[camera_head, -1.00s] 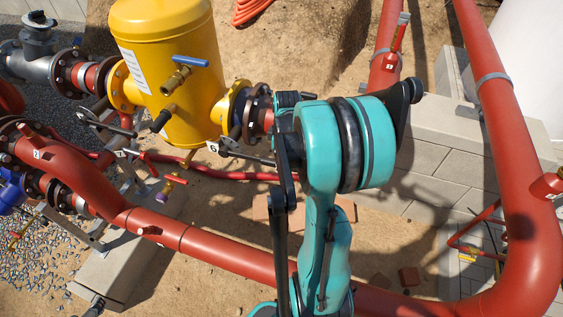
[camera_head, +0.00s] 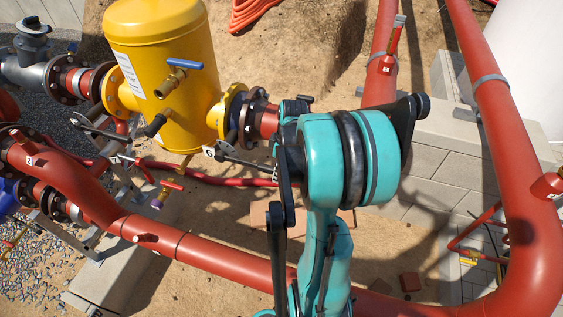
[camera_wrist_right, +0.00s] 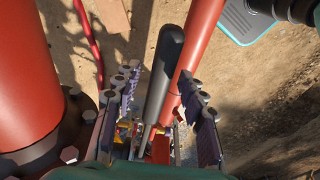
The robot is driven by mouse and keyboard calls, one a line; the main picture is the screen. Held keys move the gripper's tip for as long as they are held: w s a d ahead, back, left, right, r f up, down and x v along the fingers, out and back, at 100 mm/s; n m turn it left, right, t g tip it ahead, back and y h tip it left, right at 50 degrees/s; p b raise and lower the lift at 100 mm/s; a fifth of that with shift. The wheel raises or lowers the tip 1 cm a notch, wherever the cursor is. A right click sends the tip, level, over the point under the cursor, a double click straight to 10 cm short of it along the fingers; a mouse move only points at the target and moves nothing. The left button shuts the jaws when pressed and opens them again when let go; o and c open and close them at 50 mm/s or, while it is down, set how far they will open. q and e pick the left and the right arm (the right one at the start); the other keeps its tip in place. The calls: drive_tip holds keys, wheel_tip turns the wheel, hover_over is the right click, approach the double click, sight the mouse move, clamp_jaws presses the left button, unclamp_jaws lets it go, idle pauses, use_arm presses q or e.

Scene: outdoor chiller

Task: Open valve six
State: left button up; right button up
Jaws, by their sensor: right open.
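Valve six has a white tag marked 6 (camera_head: 208,152) beside the flange on the right of the yellow tank. Its black lever (camera_head: 245,163) runs right from the tag, and its end is hidden behind my teal right arm. In the right wrist view a black lever grip (camera_wrist_right: 165,72) stands between the two fingers of my right gripper (camera_wrist_right: 160,85). The fingers are spread, with gaps visible on both sides of the grip. The head view does not show these fingers clearly. My left gripper is in no view.
The yellow tank (camera_head: 157,75) stands left of my arm. A long red pipe (camera_head: 225,262) crosses below it, and another red pipe (camera_head: 497,110) rises on the right. Other tagged black levers (camera_head: 95,127) sit left of the tank. Bare sandy ground lies between the pipes.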

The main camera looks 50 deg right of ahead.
wheel_tip(320, 180, up, 11)
drive_tip(key=s, duration=0.1)
drive_tip(key=shift+s+d, duration=0.25)
drive_tip(key=shift+s, duration=0.05)
drive_tip(key=shift+r, duration=0.1)
drive_tip(key=a+f+m+t+b, duration=0.2)
drive_tip(key=a+f+b, duration=0.4)
drive_tip(key=a, duration=0.8)
drive_tip(key=a+f+m+t+b, duration=0.2)
drive_tip(key=a+f+b, duration=0.4)
drive_tip(key=a, duration=0.8)
drive_tip(key=shift+w+f+m+t+h, duration=0.3)
drive_tip(key=shift+w+f+t, duration=0.05)
drive_tip(key=shift+f+t, duration=0.5)
